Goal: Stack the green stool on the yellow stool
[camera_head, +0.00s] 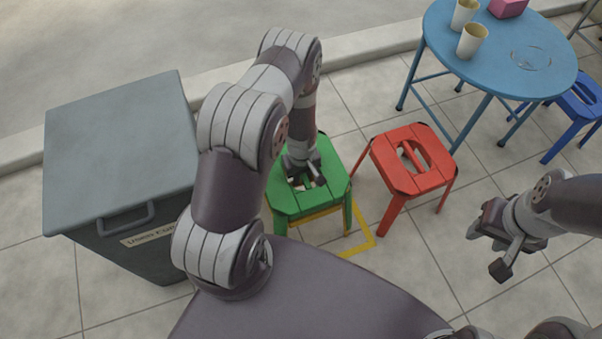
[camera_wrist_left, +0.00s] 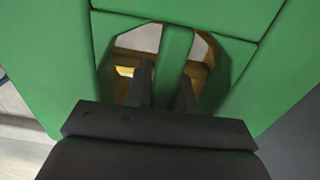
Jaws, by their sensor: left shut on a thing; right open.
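The green stool (camera_head: 325,191) stands upright left of the middle in the head view. Its seat fills the left wrist view (camera_wrist_left: 60,60), with two openings beside a central bar. My left gripper (camera_head: 305,181) reaches down from above, its fingers in the openings and shut on that bar (camera_wrist_left: 174,60). Yellow shows just under the green seat (camera_head: 318,214) and through the openings. It looks like the yellow stool, mostly hidden; I cannot tell whether the two touch. My right gripper (camera_head: 490,251) is open and empty, over the floor at right.
A red stool (camera_head: 425,179) stands close to the right of the green one. A grey bin (camera_head: 125,150) is at left. A blue table (camera_head: 490,45) with cups and a blue stool (camera_head: 580,100) are at the upper right. Yellow tape (camera_head: 365,240) marks the tiled floor.

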